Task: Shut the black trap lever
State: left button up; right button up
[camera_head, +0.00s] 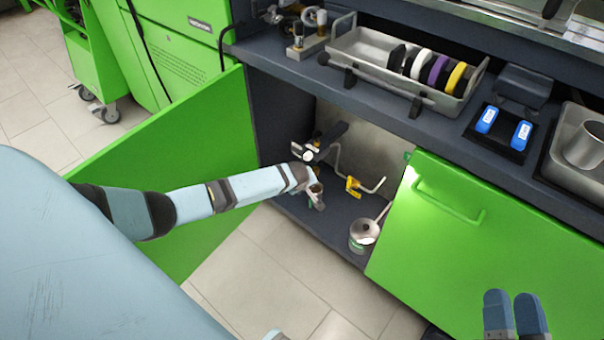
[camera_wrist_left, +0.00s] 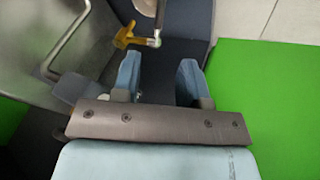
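My left arm reaches into the open cabinet in the head view, and its gripper (camera_head: 315,192) is small and dark there. In the left wrist view its two blue fingers (camera_wrist_left: 159,75) stand apart with nothing visible between them. A black bar-like part (camera_head: 332,135), possibly the black trap lever, slants up above and behind the left gripper. I cannot tell how it is set or whether the gripper touches it. My right gripper (camera_head: 514,300) is at the lower right, in front of a green door. Its fingers are side by side, and the gap is hard to judge.
A yellow valve handle (camera_head: 353,186) is on the piping, also in the left wrist view (camera_wrist_left: 125,36). A metal pot (camera_head: 364,232) stands on the cabinet floor. Green doors flank the opening, left (camera_head: 190,160) and right (camera_head: 470,260). A tray of discs (camera_head: 345,50) sits above.

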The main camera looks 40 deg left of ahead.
pick_arm(q)
jog(key=b+x, duration=0.8)
jog(key=x, duration=0.4)
jog(key=shift+w+f, duration=0.1)
jog(key=shift+f, duration=0.25)
jog(key=shift+w+a+f+b, duration=0.2)
jog(key=shift+w+f+b, duration=0.1)
jog(key=shift+b, duration=0.2)
pick_arm(e)
notch_tip(320, 180, down, 8)
jog(key=w+n+g, duration=0.1)
jog(key=n+g, duration=0.1)
jog(key=n, duration=0.1)
jog(key=shift+w+d, duration=0.25)
jog(key=shift+w, duration=0.15)
pick_arm(q)
jog(key=shift+c, duration=0.5)
pick_arm(e)
jog(key=shift+f, duration=0.1)
pick_arm(q)
grip_shut()
